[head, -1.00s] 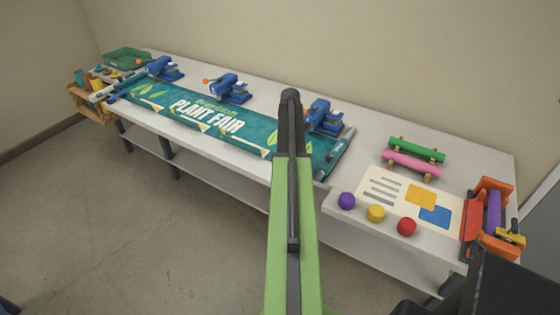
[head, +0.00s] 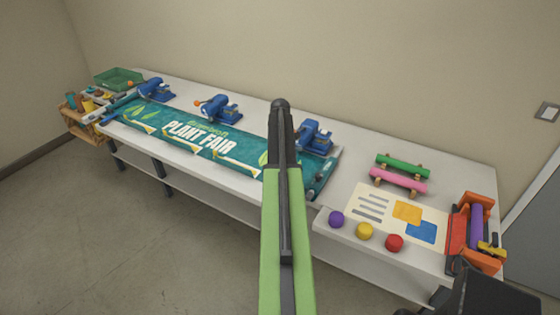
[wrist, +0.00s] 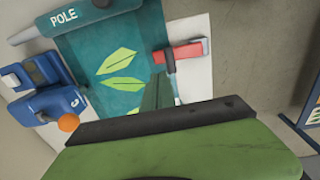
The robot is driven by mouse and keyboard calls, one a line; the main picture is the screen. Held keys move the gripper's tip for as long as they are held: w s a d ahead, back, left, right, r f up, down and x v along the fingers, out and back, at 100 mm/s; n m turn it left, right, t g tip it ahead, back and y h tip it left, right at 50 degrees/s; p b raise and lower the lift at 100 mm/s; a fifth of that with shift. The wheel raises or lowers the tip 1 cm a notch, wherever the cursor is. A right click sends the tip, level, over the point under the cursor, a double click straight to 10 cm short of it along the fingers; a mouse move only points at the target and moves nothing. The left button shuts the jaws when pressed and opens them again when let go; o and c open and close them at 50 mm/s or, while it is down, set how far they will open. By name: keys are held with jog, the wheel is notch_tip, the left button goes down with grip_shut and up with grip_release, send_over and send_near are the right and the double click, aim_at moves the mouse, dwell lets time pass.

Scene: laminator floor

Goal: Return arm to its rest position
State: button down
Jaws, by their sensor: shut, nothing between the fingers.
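My arm (head: 286,235) rises up the middle of the head view as a green link with a dark upper part. It stands in front of the bench and hides part of the green "PLANT FAIR" banner (head: 195,135). My gripper (wrist: 158,91) shows in the wrist view as a dark green wedge beyond the dark bar. It is shut and holds nothing. It is over or near the banner, which also shows in the wrist view (wrist: 85,50); I cannot tell its height.
Blue clamp-like devices (head: 218,107) stand along the banner's back edge. A red-handled tool (wrist: 180,55) lies near the banner. Purple (head: 336,219), yellow (head: 365,231) and red (head: 394,243) balls sit at the bench's front right. A green tray (head: 118,78) is far left. Floor in front is clear.

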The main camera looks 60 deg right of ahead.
jog(key=d+r+p, duration=0.4)
jog(key=r+p, duration=0.1)
jog(key=r, duration=0.1)
jog(key=shift+w+d+r, duration=0.15)
jog(key=shift+r, duration=0.1)
